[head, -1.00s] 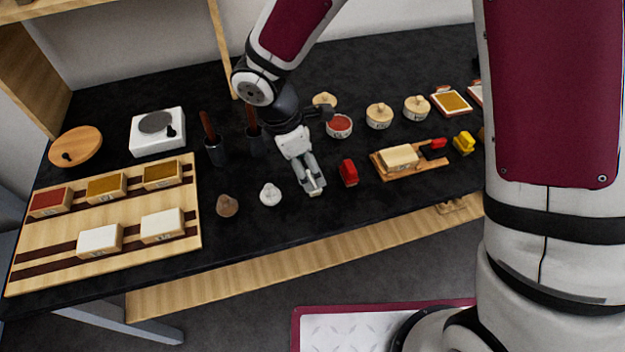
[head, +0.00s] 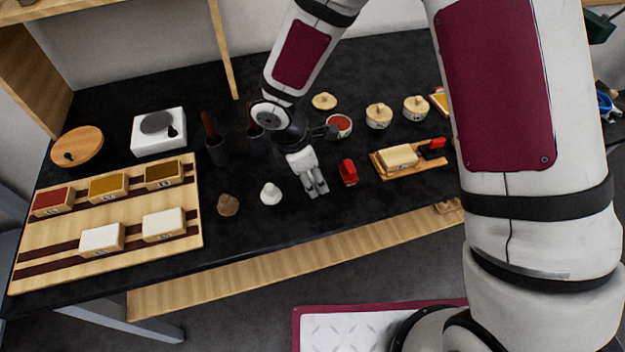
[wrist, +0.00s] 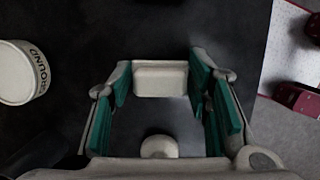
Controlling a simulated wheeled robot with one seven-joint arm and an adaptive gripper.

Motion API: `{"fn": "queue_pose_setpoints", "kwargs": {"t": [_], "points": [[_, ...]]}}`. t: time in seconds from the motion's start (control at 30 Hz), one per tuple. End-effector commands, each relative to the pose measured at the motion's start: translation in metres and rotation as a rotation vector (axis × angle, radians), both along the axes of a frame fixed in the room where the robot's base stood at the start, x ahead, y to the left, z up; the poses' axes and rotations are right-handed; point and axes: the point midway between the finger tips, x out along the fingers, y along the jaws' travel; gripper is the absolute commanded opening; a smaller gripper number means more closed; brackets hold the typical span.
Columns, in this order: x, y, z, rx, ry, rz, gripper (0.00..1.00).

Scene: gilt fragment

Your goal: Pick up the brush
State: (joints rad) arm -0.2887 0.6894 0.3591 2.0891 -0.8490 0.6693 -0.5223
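My gripper (head: 317,187) points down low over the front middle of the black table, just left of a red block. In the wrist view my gripper (wrist: 160,85) has its green-padded fingers apart. A pale block (wrist: 160,80) shows between the fingertips; I cannot tell whether it is the brush or whether the pads touch it. Brown upright handles stand in dark cups, one of them (head: 209,127) behind and left of my gripper; I cannot tell whether these are brushes. The second cup is partly behind my arm.
A white knobbed piece (head: 270,194) and a brown one (head: 228,205) stand left of my gripper. The red block (head: 348,173) stands close right, with a wooden board (head: 432,163) beyond. Lidded jars (head: 378,117) stand behind. A wooden rack (head: 60,236) fills the left.

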Motion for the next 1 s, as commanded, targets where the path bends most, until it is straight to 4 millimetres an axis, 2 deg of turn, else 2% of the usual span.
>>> {"fn": "queue_pose_setpoints", "kwargs": {"t": [0.07,0.47,0.67,0.8,1.0], "points": [[0.000,0.000,0.000,0.000,0.000,0.000,0.17],[0.000,0.000,0.003,0.001,-0.001,-0.001,0.17],[0.001,0.000,0.019,0.002,-0.002,-0.001,0.17],[0.001,0.000,0.039,0.002,-0.003,-0.001,0.17],[-0.047,-0.008,0.040,-0.001,0.000,0.005,0.17]]}}
